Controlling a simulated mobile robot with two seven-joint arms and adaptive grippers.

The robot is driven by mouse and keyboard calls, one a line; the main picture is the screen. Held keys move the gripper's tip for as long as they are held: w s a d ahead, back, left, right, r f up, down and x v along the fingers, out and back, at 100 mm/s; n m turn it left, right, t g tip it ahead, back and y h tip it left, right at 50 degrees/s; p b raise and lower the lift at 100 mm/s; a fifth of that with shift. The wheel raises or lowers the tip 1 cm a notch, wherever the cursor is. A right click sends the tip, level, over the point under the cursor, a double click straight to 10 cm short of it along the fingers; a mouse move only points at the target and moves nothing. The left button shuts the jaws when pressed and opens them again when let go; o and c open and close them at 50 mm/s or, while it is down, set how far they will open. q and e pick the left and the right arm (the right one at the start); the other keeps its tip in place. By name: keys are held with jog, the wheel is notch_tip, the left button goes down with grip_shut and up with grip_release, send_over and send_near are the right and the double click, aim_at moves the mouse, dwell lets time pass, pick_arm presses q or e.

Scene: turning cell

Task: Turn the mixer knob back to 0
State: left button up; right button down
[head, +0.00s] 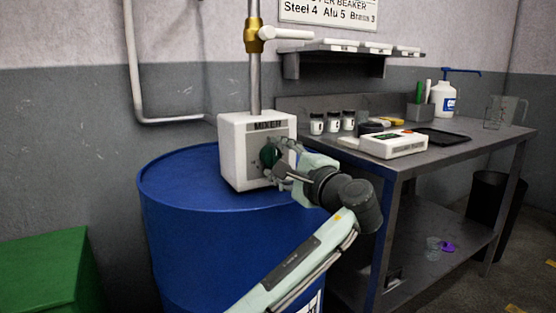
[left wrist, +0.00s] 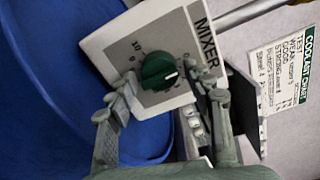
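The mixer (head: 240,158) is a white box on a metal pole above the blue drum. Its green round knob (head: 268,155) is on the front face, partly behind my left gripper (head: 277,168). In the left wrist view the knob (left wrist: 158,72) shows whole, with a white mark pointing roughly towards the MIXER lettering. Numbers ring the dial, but the exact setting is too small to tell. My left gripper (left wrist: 165,98) is open, its fingers spread to either side of the knob, with nothing held. I cannot tell whether a finger touches the knob. My right gripper is not in view.
The blue drum (head: 175,180) stands beneath the mixer. A grey bench (head: 460,150) at right bears several jars, a white instrument (head: 393,143), a bottle (head: 442,100) and a beaker (head: 505,112). A green bin (head: 45,270) stands at left. A wall shelf (head: 335,65) is behind.

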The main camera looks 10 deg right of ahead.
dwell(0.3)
pick_arm(q)
jog(key=v, duration=1.2)
